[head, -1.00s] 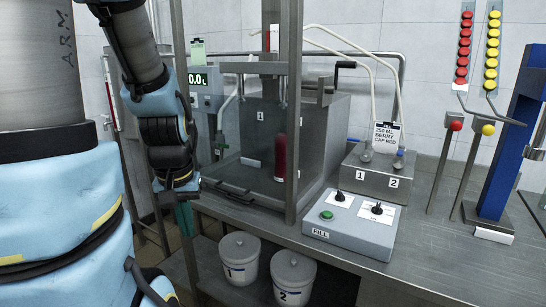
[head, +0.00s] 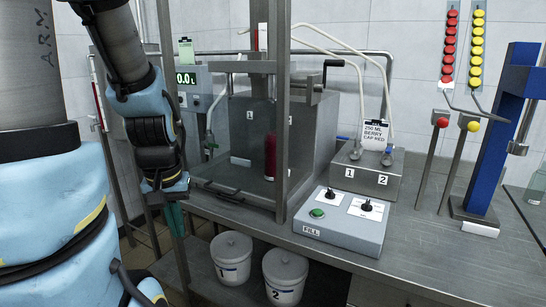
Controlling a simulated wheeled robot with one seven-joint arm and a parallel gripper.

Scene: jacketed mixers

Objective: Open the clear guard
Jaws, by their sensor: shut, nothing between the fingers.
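The clear guard (head: 243,140) is a see-through panel around the filling station, framed by metal posts, and it looks closed. A dark handle (head: 228,194) shows low at its front edge. Behind the guard stands a bottle of red liquid (head: 270,155). My gripper (head: 172,217) hangs at the end of my blue and black arm, left of the guard and just off the bench's front left edge. It is shut and empty, points down, and is apart from the handle.
A grey control box (head: 342,220) with a green button sits right of the guard. A numbered pump box (head: 365,172) stands behind it. Two lidded white buckets (head: 232,260) (head: 285,276) are below the bench. A metal post (head: 283,110) rises at the guard's front. The right bench front is clear.

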